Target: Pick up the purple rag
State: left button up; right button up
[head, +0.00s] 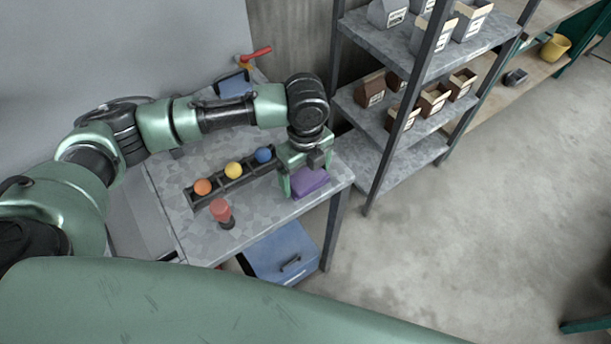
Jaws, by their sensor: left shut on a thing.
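The purple rag (310,182) is a small folded block at the right end of the grey patterned table (255,217). My left gripper (303,184) reaches down onto it from above, with its green fingers on either side of the rag, and is shut on it. The rag looks to be at or just above the table top; I cannot tell which. The fingers hide part of the rag. My right gripper is not in view.
A dark rack (217,183) with orange, yellow and blue balls sits left of the rag. A red-topped item (222,213) stands in front of it. A blue box (284,254) is below the table. A metal shelf (377,157) stands to the right.

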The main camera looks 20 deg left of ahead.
aim_at(305, 174)
pick_arm(q)
jog(key=shift+r, duration=0.1)
notch_tip(305, 174, up, 20)
jog(key=b, duration=0.1)
dwell(0.4)
